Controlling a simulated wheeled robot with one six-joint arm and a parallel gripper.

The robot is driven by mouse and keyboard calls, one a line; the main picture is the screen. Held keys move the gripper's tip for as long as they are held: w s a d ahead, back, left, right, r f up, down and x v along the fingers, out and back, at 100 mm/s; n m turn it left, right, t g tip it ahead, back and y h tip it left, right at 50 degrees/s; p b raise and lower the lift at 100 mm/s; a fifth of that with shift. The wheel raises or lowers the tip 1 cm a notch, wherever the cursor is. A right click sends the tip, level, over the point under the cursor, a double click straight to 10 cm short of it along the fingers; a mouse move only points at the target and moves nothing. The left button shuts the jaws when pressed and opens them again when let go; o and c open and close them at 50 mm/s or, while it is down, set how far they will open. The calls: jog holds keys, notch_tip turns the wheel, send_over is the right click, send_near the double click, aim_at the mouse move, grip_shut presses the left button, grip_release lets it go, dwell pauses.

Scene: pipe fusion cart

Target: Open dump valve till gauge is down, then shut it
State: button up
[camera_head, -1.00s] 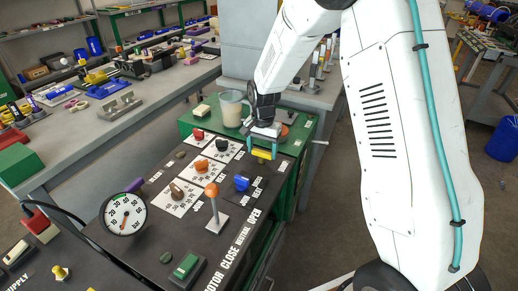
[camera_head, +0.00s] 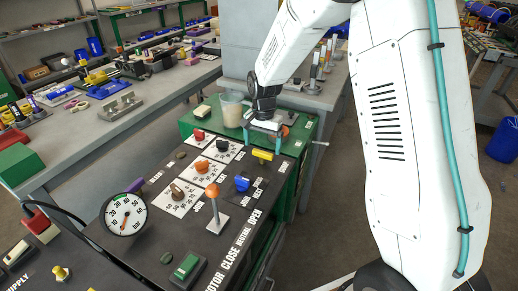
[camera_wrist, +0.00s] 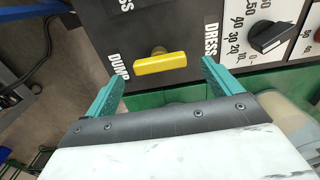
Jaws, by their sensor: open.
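The dump valve's yellow bar handle (camera_wrist: 160,64) is on the dark panel in the wrist view, with "DUMP" lettering to its left. It lies crosswise, nearly in line with the gap between my fingertips. It also shows in the head view (camera_head: 263,155) at the panel's far right corner. My gripper (camera_wrist: 161,68) is open, with one teal finger beyond each end of the bar. No contact is visible. In the head view my gripper (camera_head: 265,130) is just behind the handle. The round white gauge (camera_head: 124,213) has a red needle pointing to the lower left, near the low numbers.
Several knobs stand on the panel, including a blue one (camera_head: 241,183) and a black one (camera_wrist: 270,36). An orange-topped lever (camera_head: 213,195) rises from it. A cup (camera_head: 231,108) stands on the green surface behind. Open floor lies right of the cart.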

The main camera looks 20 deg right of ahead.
aim_at(262, 153)
notch_tip(262, 153, up, 5)
jog(key=shift+r, duration=0.1)
dwell(0.5)
jog(key=shift+s, duration=0.1)
jog(key=s+d+r+n, duration=0.1)
jog(key=s+r+n, duration=0.2)
jog(key=s, duration=0.9)
jog(key=s+d+r+n+t, duration=0.1)
jog(key=s+r+n, duration=0.2)
jog(key=s+r, duration=0.4)
jog(key=s+d+r+n, duration=0.1)
jog(key=s+r, duration=0.5)
jog(key=s, duration=1.1)
jog(key=shift+s+d+n, duration=0.15)
jog(key=shift+d+n, duration=0.05)
jog(key=shift+n, duration=0.7)
